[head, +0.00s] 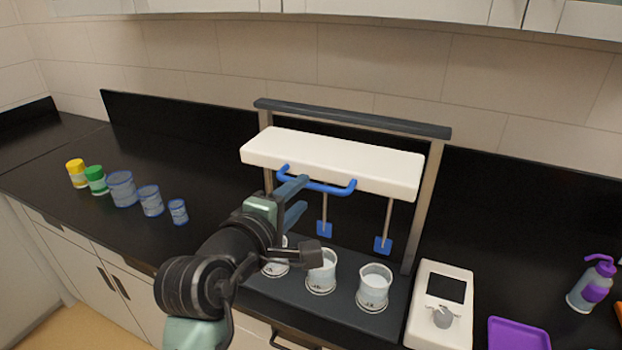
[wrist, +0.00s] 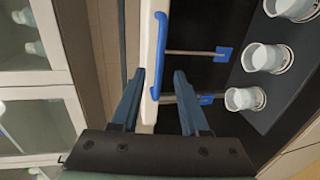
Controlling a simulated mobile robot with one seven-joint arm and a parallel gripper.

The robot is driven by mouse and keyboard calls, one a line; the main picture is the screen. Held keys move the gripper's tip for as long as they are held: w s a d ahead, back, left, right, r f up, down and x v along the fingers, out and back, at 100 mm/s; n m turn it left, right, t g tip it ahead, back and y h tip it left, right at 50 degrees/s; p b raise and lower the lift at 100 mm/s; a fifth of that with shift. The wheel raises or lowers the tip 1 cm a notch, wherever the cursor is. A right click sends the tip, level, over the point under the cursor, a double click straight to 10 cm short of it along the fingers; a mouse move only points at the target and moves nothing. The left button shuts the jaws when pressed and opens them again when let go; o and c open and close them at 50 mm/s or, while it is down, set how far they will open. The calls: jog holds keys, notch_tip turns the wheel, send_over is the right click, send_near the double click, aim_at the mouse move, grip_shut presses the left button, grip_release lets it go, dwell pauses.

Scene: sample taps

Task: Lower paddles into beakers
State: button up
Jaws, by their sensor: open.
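A white stirrer head (head: 330,162) hangs on a dark frame, with a blue handle (head: 318,185) along its front. Blue paddles (head: 383,246) hang on thin rods above the beakers; the wrist view also shows a paddle (wrist: 224,53). Three beakers (head: 373,288) with pale contents stand in a row on the dark base; the left one is partly hidden by my arm. The paddles are above the beaker rims. My gripper (head: 298,200) is open at the handle's left part. In the wrist view the handle (wrist: 157,60) reaches between the open fingers (wrist: 160,82); contact cannot be told.
A white control box (head: 440,305) with a dark screen and knob stands right of the base. A purple tray (head: 518,334) and wash bottle (head: 592,284) are farther right.

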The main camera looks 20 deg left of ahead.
aim_at(309, 186)
jog(key=shift+p+x, duration=0.4)
jog(key=shift+x, duration=2.35)
grip_shut()
